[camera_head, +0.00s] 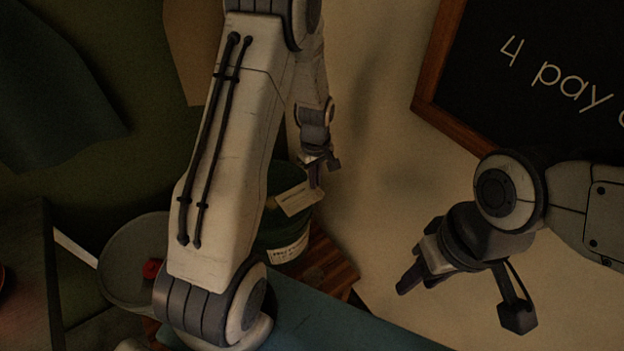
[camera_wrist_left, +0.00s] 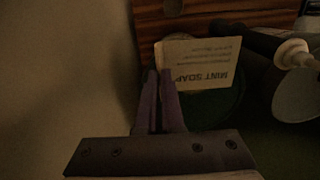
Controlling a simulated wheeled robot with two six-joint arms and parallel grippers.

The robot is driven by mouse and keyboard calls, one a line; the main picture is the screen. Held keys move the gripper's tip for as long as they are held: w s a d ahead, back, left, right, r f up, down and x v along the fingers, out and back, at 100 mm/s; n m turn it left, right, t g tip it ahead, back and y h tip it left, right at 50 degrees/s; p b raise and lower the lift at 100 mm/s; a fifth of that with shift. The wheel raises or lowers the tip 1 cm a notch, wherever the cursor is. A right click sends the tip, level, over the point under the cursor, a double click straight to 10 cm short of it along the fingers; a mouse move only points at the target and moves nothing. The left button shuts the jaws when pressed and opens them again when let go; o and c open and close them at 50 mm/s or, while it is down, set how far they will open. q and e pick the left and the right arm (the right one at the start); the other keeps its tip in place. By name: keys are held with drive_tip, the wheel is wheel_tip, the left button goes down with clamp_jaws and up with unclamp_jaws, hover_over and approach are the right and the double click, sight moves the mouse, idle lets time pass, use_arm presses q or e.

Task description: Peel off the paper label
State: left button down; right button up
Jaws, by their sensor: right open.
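The paper label (camera_head: 299,198) is a cream sheet jutting out at a tilt by the dark green bucket (camera_head: 268,238). In the left wrist view the label (camera_wrist_left: 203,62) shows the print "MINT SOAP", upside down, over the dark green bucket. My left gripper (camera_head: 316,178) is at the label's upper edge; its two fingers (camera_wrist_left: 161,75) lie close together and are shut on the label's edge. Whether part of the label still touches the bucket is hidden. My right gripper (camera_head: 461,300) is open and empty, well to the right of the bucket.
Another printed white label (camera_head: 289,250) is lower on the bucket. A slatted wooden stand (camera_head: 326,262) is beside it. A grey-green round container (camera_head: 125,262) is at the left. A black pump spout (camera_wrist_left: 243,37) shows in the wrist view. A framed chalkboard (camera_head: 545,95) hangs upper right.

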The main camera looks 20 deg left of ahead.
use_arm(q)
drive_tip(key=shift+r+p, duration=1.5)
drive_tip(key=shift+r, duration=0.6)
